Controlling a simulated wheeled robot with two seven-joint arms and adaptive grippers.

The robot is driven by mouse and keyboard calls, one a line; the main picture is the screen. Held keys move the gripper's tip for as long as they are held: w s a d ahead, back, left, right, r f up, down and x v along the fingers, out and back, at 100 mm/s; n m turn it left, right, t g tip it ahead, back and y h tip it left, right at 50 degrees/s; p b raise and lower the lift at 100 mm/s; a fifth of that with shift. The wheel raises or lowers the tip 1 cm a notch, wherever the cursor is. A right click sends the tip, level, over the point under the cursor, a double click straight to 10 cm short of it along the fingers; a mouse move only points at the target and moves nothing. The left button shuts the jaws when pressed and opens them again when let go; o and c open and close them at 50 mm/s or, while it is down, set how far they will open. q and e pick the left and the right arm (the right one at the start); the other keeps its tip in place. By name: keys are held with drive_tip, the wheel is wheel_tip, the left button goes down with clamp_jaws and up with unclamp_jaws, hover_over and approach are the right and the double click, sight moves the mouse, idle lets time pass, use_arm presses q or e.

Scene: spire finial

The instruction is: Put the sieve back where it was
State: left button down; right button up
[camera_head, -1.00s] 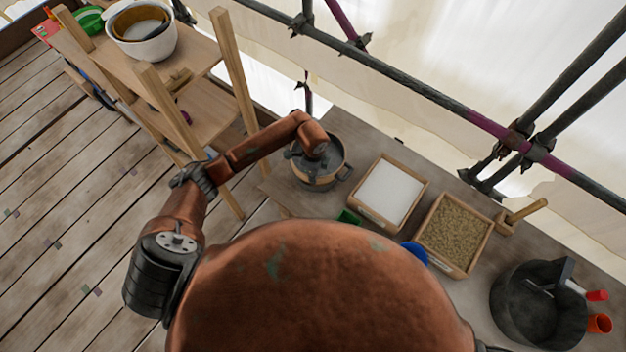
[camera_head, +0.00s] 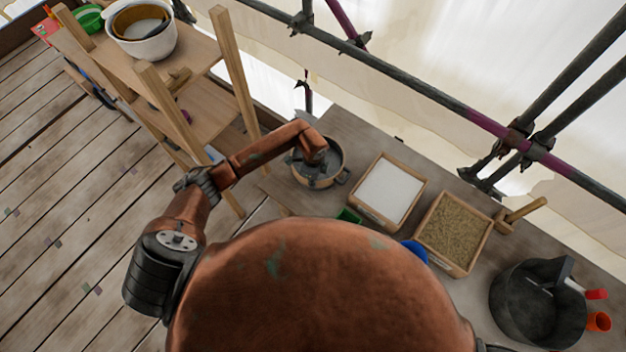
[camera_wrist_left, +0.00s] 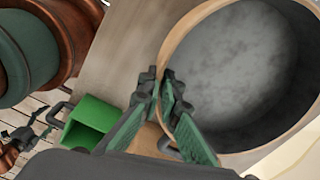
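A round vessel with a tan rim and dark side handles (camera_head: 331,180), which looks like the sieve sitting in or on a pot, stands on the bench in the head view. In the left wrist view the sieve (camera_wrist_left: 235,65) shows a wide tan rim and a mottled grey inside. My left gripper (camera_wrist_left: 160,82) has its fingertips close together at the near rim, apparently pinching it. In the head view my left gripper (camera_head: 313,158) is over this vessel, and the wrist hides the grip. My right gripper is not in view.
A tray of white material (camera_head: 390,190) and a tray of tan grain (camera_head: 455,230) lie to the right. A green box (camera_wrist_left: 92,118) is close by. A black bucket (camera_head: 530,305) stands farther right. A wooden shelf (camera_head: 205,105) holds a white bowl (camera_head: 152,48). Scaffold poles (camera_head: 420,88) run behind.

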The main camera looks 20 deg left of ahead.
use_arm(q)
drive_tip(key=c, duration=2.2)
unclamp_jaws()
drive_tip(key=shift+o, duration=0.2)
drive_tip(key=shift+r, duration=0.15)
drive_tip(key=shift+r, duration=0.3)
wheel_tip(320, 180, up, 12)
drive_tip(key=b, duration=0.1)
drive_tip(key=shift+r, duration=0.2)
drive_tip(key=shift+s, duration=0.1)
